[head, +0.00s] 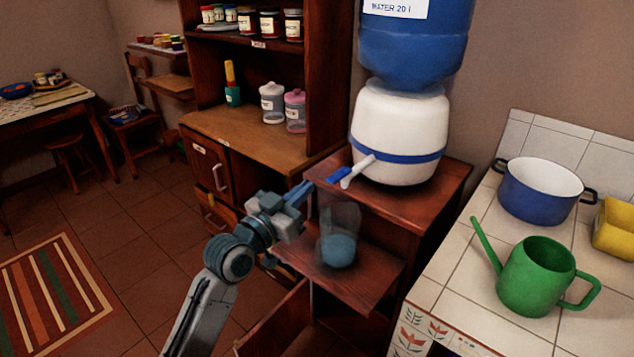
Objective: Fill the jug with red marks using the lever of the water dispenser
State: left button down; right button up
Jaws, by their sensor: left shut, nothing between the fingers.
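The water dispenser (398,135) has a white rounded body with a blue band and a blue bottle (415,45) on top. Its white tap with a blue lever (339,175) sticks out to the left. A clear jug (340,215) stands upright on the wooden shelf (375,285) below the tap, with blue, water-like contents in its lower part. I cannot make out red marks on it. My left gripper (301,192) is shut and empty, just left of the jug's top and the lever, apparently apart from both. My right gripper is out of view.
A tiled counter at right holds a blue pot (540,190), a green watering can (535,280) and a yellow container (615,230). A cupboard (255,145) with jars stands behind my left arm. The floor at left is clear around a striped rug (50,290).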

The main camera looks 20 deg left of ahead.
pick_arm(q)
jog(key=v, duration=0.3)
jog(key=shift+s+r, duration=0.2)
jog(key=shift+s, duration=0.1)
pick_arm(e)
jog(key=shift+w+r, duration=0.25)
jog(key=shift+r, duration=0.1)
